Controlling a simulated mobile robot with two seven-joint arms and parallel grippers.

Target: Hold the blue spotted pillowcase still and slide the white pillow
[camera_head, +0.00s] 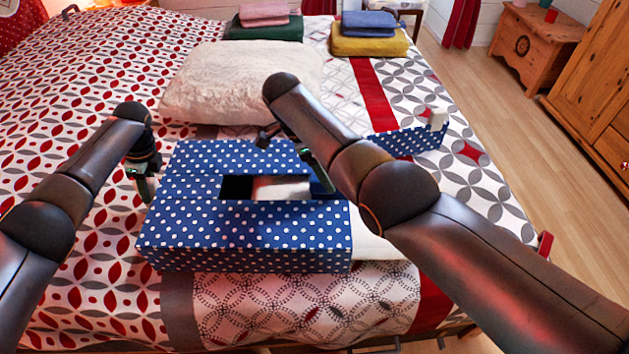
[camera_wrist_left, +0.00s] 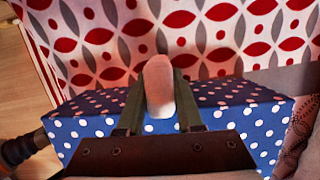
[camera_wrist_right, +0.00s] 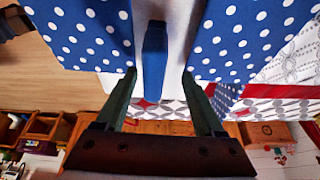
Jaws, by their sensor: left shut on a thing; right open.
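The blue spotted pillowcase (camera_head: 245,240) is a box-like shape lying on the bed, with a slot in its top. White shows in the slot's right part; the left part is dark. A white slab, seemingly the white pillow (camera_head: 375,247), juts from its right side, partly behind my right arm. My left gripper (camera_head: 144,188) is at the pillowcase's left end, shut on a pale tab (camera_wrist_left: 159,85). My right gripper (camera_wrist_right: 158,78) is open, with a blue tab (camera_wrist_right: 154,62) between its fingers against the white slab (camera_wrist_right: 180,25); in the head view my forearm mostly hides it.
A fluffy white cushion (camera_head: 235,80) lies behind the pillowcase. Another blue spotted piece (camera_head: 405,143) with a pale tab is at the right. Folded cloths (camera_head: 368,40) lie farther back. A wooden chest (camera_head: 540,45) and bare floor are at the right.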

